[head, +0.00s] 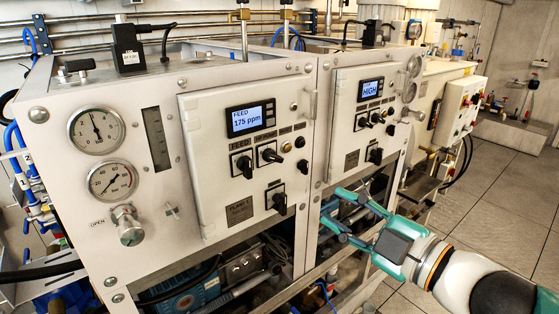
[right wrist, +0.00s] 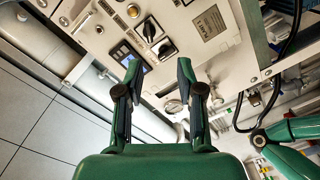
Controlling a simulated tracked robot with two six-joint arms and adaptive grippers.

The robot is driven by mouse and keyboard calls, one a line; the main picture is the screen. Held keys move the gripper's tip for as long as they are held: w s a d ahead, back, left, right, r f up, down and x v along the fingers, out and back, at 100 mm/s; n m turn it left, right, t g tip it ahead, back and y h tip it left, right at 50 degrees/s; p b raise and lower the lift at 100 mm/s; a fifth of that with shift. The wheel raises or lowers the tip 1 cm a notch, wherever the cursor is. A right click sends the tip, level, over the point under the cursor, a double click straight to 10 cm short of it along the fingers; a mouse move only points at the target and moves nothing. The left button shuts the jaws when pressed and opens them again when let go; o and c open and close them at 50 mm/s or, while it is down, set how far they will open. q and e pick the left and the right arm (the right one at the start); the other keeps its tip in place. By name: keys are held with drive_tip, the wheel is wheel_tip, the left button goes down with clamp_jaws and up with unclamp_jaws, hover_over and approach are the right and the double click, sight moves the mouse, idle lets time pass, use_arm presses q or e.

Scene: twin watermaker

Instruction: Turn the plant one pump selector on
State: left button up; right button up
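The left control panel (head: 222,140) has a display reading FEED 175 ppm. Below it are black selector knobs: one left (head: 243,164), one right (head: 269,155) and one lower (head: 279,201). A plate that seems to read Plant 1 (head: 241,210) sits at its bottom. The labels are too small to tell which knob is the pump selector. My right gripper (head: 335,209) is open and empty, low in front of and right of this panel. In the right wrist view its fingers (right wrist: 157,90) are apart, with panel knobs (right wrist: 165,48) beyond them.
A second panel (head: 363,118) with a display reading HIGH and similar knobs stands to the right. Gauges (head: 97,130) and a valve knob (head: 130,226) are on the left. The frame post (head: 318,150) stands between the panels. Tiled floor (head: 490,210) is clear at right.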

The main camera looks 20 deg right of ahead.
wheel_tip(320, 180, up, 2)
drive_tip(key=s, duration=0.1)
drive_tip(key=b, duration=0.2)
approach(275, 160)
drive_tip(key=shift+n, duration=0.4)
drive_tip(key=x, duration=0.8)
drive_tip(key=shift+w+a+p, duration=0.15)
drive_tip(key=shift+w+p, duration=0.15)
drive_tip(key=shift+w, duration=0.05)
clamp_jaws()
